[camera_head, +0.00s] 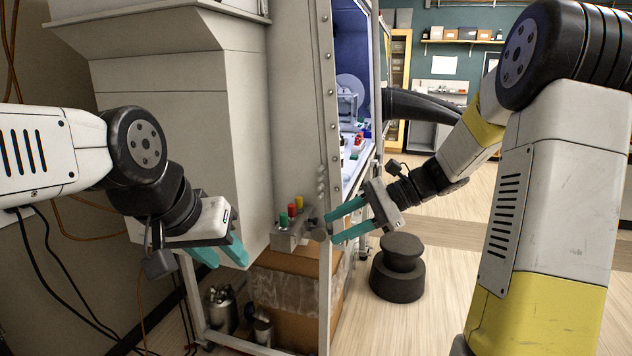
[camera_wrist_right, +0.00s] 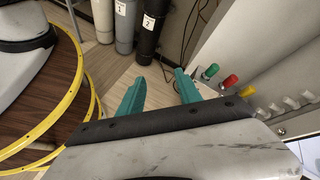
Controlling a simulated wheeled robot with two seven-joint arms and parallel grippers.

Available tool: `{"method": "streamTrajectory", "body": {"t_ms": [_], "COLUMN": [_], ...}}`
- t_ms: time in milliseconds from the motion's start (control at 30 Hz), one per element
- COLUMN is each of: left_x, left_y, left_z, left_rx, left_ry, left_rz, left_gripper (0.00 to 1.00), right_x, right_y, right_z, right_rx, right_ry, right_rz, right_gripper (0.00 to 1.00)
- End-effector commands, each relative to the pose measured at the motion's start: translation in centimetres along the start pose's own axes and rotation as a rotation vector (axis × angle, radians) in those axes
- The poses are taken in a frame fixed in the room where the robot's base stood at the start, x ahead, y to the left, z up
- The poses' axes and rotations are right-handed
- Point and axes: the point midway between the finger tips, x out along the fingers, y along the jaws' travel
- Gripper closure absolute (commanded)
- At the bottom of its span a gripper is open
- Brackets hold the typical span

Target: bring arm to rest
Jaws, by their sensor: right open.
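My right gripper (camera_head: 332,228) is open and empty. In the head view its teal fingers point left, close to the front edge of the grey cabinet and beside the small box with green, red and yellow knobs (camera_head: 291,210). I cannot tell from the head view whether they touch it. In the right wrist view my gripper (camera_wrist_right: 160,74) has its fingers spread, with floor showing between them, and the green knob (camera_wrist_right: 210,71) is to the right, apart from them. My left gripper (camera_head: 225,254) hangs before the grey cabinet body, its teal fingers apart and nothing between them.
The grey cabinet (camera_head: 180,130) fills the left and middle. A dark round stool-like object (camera_head: 398,268) stands on the floor below my right gripper. A cardboard box (camera_head: 285,300) sits under the cabinet. Cylinders (camera_wrist_right: 150,28) stand beyond my right fingers. Floor at right is open.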

Motion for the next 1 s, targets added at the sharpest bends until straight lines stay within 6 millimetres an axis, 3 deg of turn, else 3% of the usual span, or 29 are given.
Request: {"method": "streamTrajectory", "body": {"t_ms": [33,200,500,700,1000], "left_x": [0.0,0.0,0.0,0.0,0.0], "left_y": [0.0,0.0,0.0,0.0,0.0], "left_z": [0.0,0.0,0.0,0.0,0.0], "left_rx": [0.0,0.0,0.0,0.0,0.0], "left_ry": [0.0,0.0,0.0,0.0,0.0], "left_rz": [0.0,0.0,0.0,0.0,0.0], "left_gripper": [0.64,0.64,0.64,0.64,0.64], "right_x": [-0.5,-2.2,-6.9,-9.4,-10.2], "right_y": [1.3,6.1,12.7,14.7,15.2], "right_z": [1.8,5.2,7.9,8.5,8.6], "right_rx": [-0.091,-0.401,-0.96,-1.219,-1.305], "right_ry": [0.056,0.254,0.616,0.792,0.854], "right_rz": [0.041,0.188,0.414,0.514,0.551], "right_gripper": [0.59,0.59,0.59,0.59,0.59]}}
